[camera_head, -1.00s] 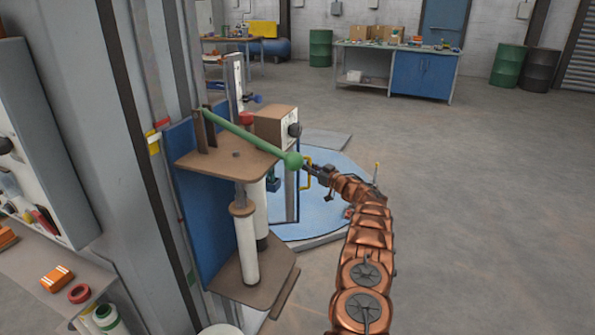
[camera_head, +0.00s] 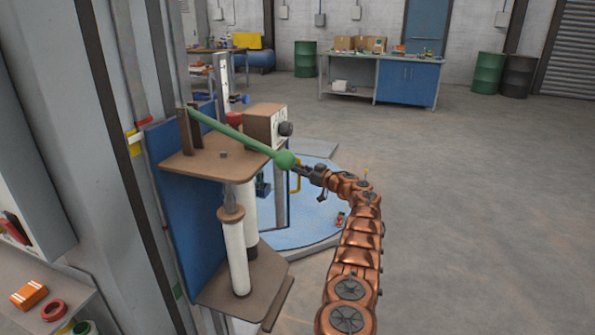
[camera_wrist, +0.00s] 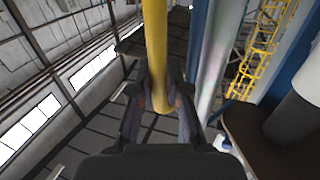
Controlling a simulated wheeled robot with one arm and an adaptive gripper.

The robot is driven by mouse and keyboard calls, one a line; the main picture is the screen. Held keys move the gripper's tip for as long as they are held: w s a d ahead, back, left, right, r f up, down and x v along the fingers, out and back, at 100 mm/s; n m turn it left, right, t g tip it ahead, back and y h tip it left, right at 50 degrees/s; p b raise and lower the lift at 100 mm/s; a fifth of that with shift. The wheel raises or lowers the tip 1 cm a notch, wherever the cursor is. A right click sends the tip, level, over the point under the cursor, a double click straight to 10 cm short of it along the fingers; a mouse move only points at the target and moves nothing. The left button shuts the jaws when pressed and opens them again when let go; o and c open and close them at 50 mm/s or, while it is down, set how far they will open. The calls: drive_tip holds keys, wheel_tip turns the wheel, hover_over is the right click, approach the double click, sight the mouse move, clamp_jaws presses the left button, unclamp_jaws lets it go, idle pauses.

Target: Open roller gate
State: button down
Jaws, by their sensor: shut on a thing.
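A yellow handle (camera_head: 296,179) stands upright behind the round end of a green lever (camera_head: 240,136). In the wrist view it is a yellow bar (camera_wrist: 156,45) running up between the fingers. My gripper (camera_head: 298,169) is shut on this yellow handle, with one finger on each side in the wrist view (camera_wrist: 158,95). The handle is beside a narrow upright post (camera_head: 288,205); how it joins the gate is hidden by the lever and the brown shelf. I cannot tell how far the gate is open.
The brown upper shelf (camera_head: 205,164) and lower shelf (camera_head: 225,292) hold pale rollers (camera_head: 236,255) left of my arm. A round blue platform (camera_head: 300,232) lies beyond. The floor to the right is clear.

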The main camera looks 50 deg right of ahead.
drive_tip(key=shift+s+d+r, duration=0.1)
drive_tip(key=c, duration=1.3)
unclamp_jaws()
drive_tip(key=shift+o, duration=0.8)
drive_tip(key=shift+s+f, duration=0.15)
drive_tip(key=shift+f, duration=0.05)
drive_tip(key=s, duration=1.1)
drive_tip(key=shift+s+d, duration=0.35)
drive_tip(key=shift+d, duration=0.1)
